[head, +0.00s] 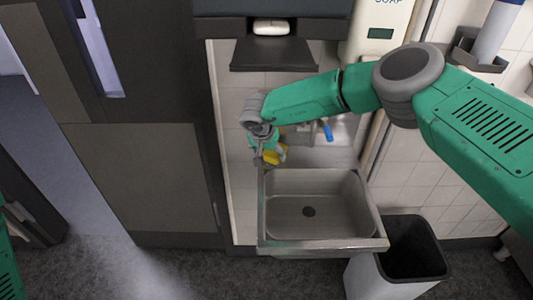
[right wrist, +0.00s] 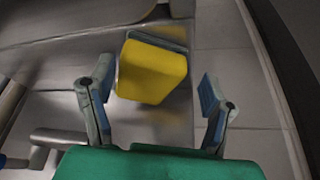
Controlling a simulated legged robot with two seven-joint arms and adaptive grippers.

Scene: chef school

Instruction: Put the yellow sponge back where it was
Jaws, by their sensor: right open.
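The yellow sponge (right wrist: 152,72) lies on a flat metal surface, seen in the right wrist view with a greyish layer along its far edge. In the head view the sponge (head: 270,156) shows partly behind my right gripper, at the back left of the sink (head: 322,242). My right gripper (right wrist: 155,103) is open, with one finger on each side of the near end of the sponge. The fingers look apart from it. My left gripper is not in view; only a bit of green shows at the left edge of the head view.
A blue-handled tap (head: 327,131) stands behind the sink. A soap dispenser (head: 379,22) and a dark paper-towel dispenser (head: 272,52) hang on the wall above. A bin (head: 385,277) stands at the right of the sink, and a dark door (head: 140,175) is at the left.

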